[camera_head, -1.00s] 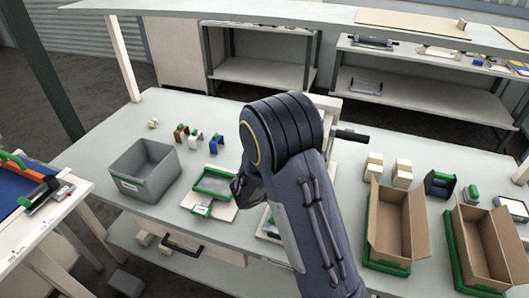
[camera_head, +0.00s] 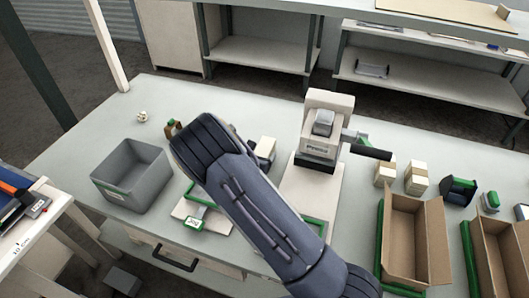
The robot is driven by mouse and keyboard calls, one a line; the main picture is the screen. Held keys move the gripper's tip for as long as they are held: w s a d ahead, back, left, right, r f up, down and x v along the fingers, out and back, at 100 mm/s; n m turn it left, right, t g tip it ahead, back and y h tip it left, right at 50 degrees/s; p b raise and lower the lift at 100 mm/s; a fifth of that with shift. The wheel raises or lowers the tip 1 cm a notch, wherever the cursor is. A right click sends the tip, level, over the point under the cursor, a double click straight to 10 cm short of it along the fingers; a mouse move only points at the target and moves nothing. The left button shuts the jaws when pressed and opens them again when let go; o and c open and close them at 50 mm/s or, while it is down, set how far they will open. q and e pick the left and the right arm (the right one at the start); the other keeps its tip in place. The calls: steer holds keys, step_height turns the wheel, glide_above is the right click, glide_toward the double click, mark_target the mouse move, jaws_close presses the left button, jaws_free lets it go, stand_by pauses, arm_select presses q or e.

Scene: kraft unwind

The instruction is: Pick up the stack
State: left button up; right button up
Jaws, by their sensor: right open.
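My right arm comes up from the bottom and bends over the table's middle. My right gripper (camera_head: 262,160) shows only as a small dark part beyond the forearm, mostly hidden by it; it is open. A cream block (camera_head: 267,145), possibly the stack, is just beyond it; I cannot tell whether they touch. Two cream stacks, a left one (camera_head: 385,173) and a right one (camera_head: 416,180), stand upright at the right, apart from the gripper. My left gripper is out of view.
A grey bin (camera_head: 131,176) stands at the left. A white press (camera_head: 325,130) with a dark handle stands right of the arm. Open cartons (camera_head: 415,235) in green frames are at the right. A green-edged tray (camera_head: 193,222) is partly under the arm.

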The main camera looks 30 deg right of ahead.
mark_target(264, 147)
steer(key=x, duration=0.5)
steer(key=shift+w+d+r, duration=0.25)
steer(key=shift+d, duration=0.1)
steer(key=c, duration=1.1)
